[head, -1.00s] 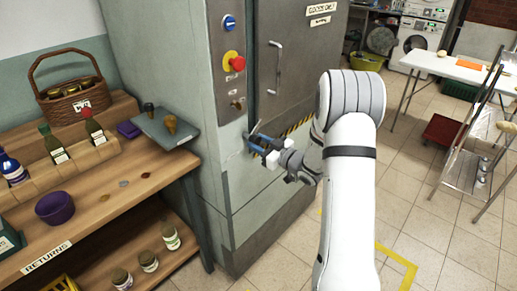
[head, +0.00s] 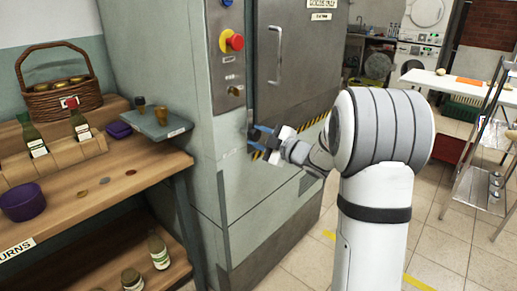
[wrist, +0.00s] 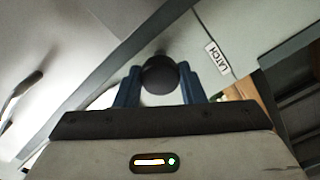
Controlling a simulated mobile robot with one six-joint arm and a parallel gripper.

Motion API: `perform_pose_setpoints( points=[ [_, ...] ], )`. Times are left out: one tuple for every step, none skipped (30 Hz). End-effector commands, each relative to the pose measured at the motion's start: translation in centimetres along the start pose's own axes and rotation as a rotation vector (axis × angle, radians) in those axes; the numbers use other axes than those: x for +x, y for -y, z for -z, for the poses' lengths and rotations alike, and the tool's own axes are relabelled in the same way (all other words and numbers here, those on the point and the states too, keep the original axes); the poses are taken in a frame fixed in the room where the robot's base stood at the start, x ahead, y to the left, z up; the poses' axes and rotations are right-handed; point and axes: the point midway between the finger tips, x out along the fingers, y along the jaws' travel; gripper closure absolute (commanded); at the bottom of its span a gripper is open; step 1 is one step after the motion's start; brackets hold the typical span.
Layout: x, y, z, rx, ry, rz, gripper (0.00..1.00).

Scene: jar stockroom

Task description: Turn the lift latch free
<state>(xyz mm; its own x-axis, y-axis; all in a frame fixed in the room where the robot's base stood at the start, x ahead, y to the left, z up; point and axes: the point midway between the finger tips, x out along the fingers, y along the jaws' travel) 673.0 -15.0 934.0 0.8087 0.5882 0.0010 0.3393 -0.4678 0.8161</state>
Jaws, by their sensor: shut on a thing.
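The lift latch shows in the wrist view as a dark round knob (wrist: 159,74) beside a white LATCH label (wrist: 217,58). My gripper (wrist: 160,88) has its two blue fingers on either side of the knob and is shut on it. In the head view my gripper (head: 260,143) is against the front of the grey lift cabinet (head: 175,110), below the control panel. The latch is mostly hidden there by the fingers. The lift door (head: 290,70) has a vertical metal handle (head: 275,55) and looks closed.
A red button (head: 235,42) and a blue knob (head: 226,3) are on the panel above. A wooden shelf (head: 130,185) with jars and bottles stands at left.

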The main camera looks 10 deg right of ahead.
Motion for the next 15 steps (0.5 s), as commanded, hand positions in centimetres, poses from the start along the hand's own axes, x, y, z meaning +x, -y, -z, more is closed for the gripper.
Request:
perform_pose_setpoints(
  points=[
    [0.03,0.52,-0.18,-0.021,-0.002,0.004,1.0],
    [0.03,0.51,-0.17,-0.033,-0.002,0.004,1.0],
    [0.03,0.49,-0.15,-0.048,-0.002,0.005,1.0],
    [0.03,0.47,-0.12,-0.058,-0.002,0.005,1.0],
    [0.03,0.45,-0.1,-0.066,-0.002,0.005,1.0],
    [0.03,0.42,-0.07,-0.076,-0.002,0.005,1.0],
    [0.03,0.4,-0.05,-0.083,-0.002,0.005,1.0],
    [0.03,0.37,-0.03,-0.089,-0.002,0.005,1.0],
    [0.03,0.35,-0.02,-0.095,-0.002,0.005,1.0],
    [0.03,0.33,-0.01,-0.099,-0.002,0.006,1.0],
    [0.03,0.32,0.0,-0.102,-0.002,0.006,1.0],
    [0.03,0.3,0.01,-0.105,-0.002,0.006,1.0],
    [0.03,0.29,0.02,-0.107,-0.002,0.006,1.0],
    [0.03,0.28,0.02,-0.108,-0.002,0.006,1.0],
    [0.03,0.27,0.03,-0.109,-0.002,0.006,1.0]
  ],
)
